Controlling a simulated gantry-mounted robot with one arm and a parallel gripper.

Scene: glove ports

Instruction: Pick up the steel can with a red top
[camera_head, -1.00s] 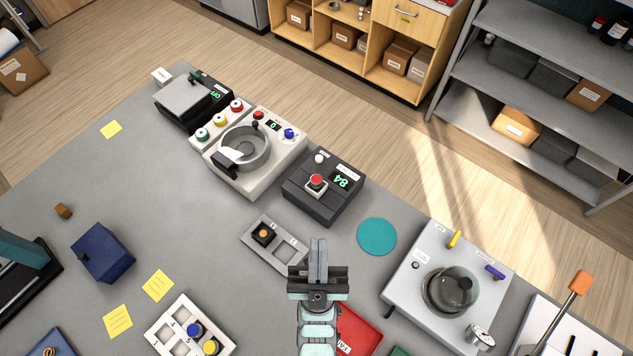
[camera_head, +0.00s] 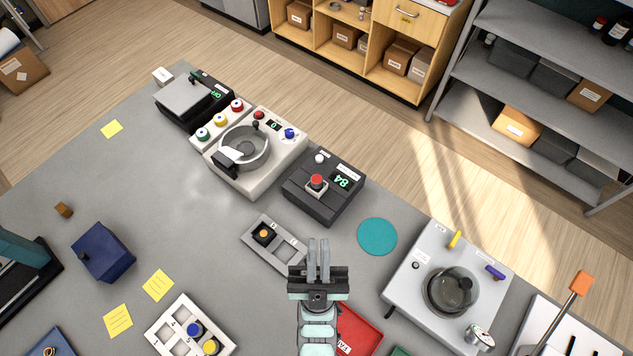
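A small steel-grey item with a red top (camera_head: 316,182) sits on the dark box with a green display (camera_head: 345,200), near the middle of the view. It is small, so I cannot tell clearly whether it is a can or a button. My gripper (camera_head: 318,246) is below it in the picture, clear of it. Its two fingers point up the picture with a narrow gap between them, and nothing shows in the gap.
A grey slotted tray (camera_head: 288,258) lies just left of my gripper, and a red tray (camera_head: 362,330) lies to its lower right. A teal disc (camera_head: 377,236) lies right of the box. A white machine with a round bowl (camera_head: 272,165) stands at upper left, a hotplate-like unit (camera_head: 415,285) at right.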

